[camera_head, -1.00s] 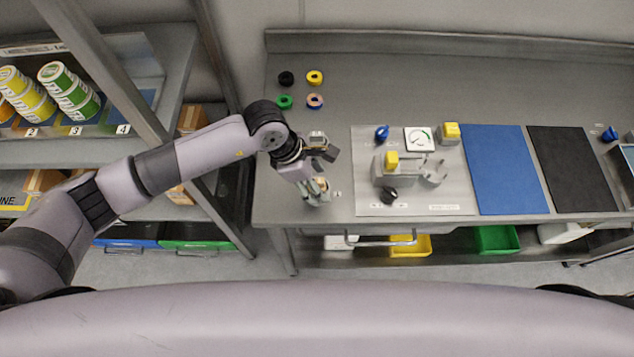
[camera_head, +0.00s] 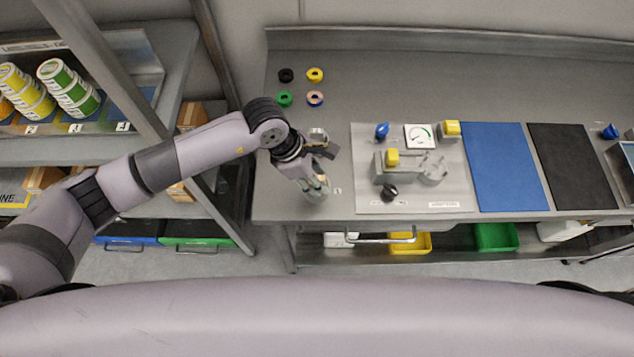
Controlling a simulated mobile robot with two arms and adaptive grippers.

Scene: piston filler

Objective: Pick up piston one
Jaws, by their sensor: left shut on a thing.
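My left gripper (camera_head: 317,184) is over the left front part of the steel bench (camera_head: 345,85). It is shut on a small pale, greyish thing (camera_head: 316,192), which I take to be piston one; the fingers cover much of it. I cannot tell whether it touches the bench top. A second small light object (camera_head: 318,137) shows just behind my left wrist. My right gripper is not in view.
A light panel (camera_head: 440,202) with a grey fixture, gauge, yellow blocks and knobs lies to the right. Blue (camera_head: 500,165) and black (camera_head: 570,165) mats lie beyond it. Several coloured rings (camera_head: 315,75) sit at the back left. A shelf rack (camera_head: 215,90) stands left.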

